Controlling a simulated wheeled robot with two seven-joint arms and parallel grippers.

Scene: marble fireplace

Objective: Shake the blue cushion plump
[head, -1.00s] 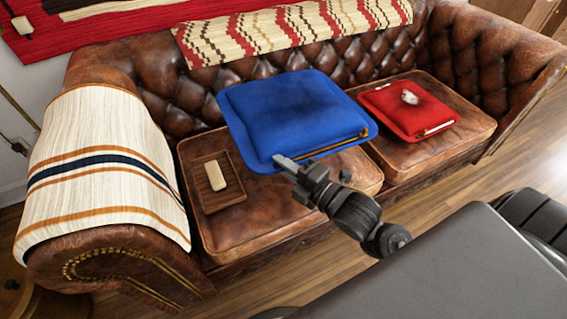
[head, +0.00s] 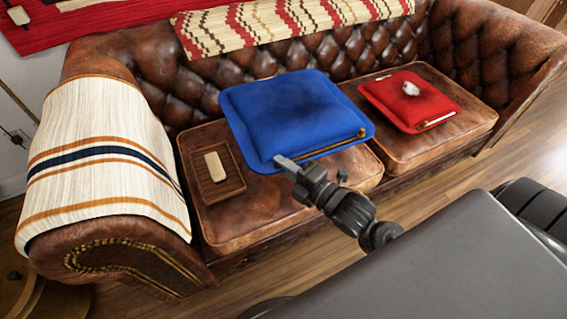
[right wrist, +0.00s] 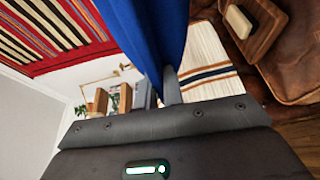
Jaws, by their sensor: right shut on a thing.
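The blue cushion (head: 290,112) shows in the head view over the left and middle part of the brown leather sofa, with a zip and gold-coloured trim along its near edge. My right gripper (head: 283,163) is shut on the cushion's near left corner. In the right wrist view the blue cushion (right wrist: 150,38) runs up from between the fingers (right wrist: 160,92). The cushion appears to be held above the seat, but its underside is hidden. My left gripper is not in view.
A wooden tray (head: 232,184) with a pale block (head: 214,167) lies on the left seat. A red cushion (head: 408,100) with a white thing on it lies on the right seat. A striped throw (head: 105,150) covers the left armrest.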

